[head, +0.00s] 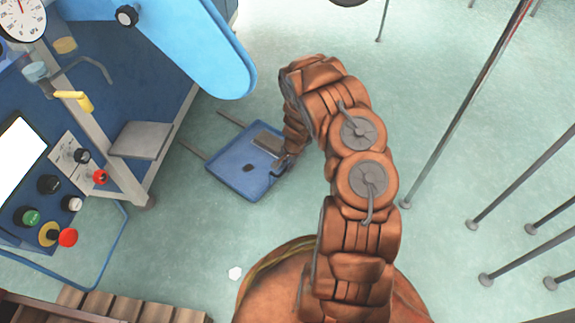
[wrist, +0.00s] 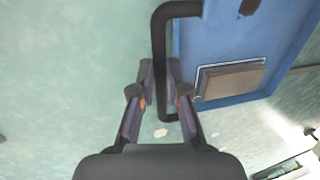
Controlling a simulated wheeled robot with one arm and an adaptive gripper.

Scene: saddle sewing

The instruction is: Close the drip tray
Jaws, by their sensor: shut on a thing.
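The drip tray (head: 228,168) is a shallow blue tray, pulled out from the blue machine over the green floor, with two thin grey rails running back from it. In the wrist view the tray (wrist: 228,45) fills the upper right, with a black bar handle (wrist: 160,40) along its near side. My gripper (wrist: 160,72) is shut on this handle, one finger on each side of the bar. In the head view my gripper (head: 279,166) is at the tray's right edge, small and partly hidden by my arm.
The blue machine (head: 100,45) stands at the upper left, with a control panel (head: 55,190) and a blue tube frame (head: 112,247). A grey post leg (head: 137,185) stands left of the tray. Several thin metal legs (head: 440,150) stand at the right. Floor between is clear.

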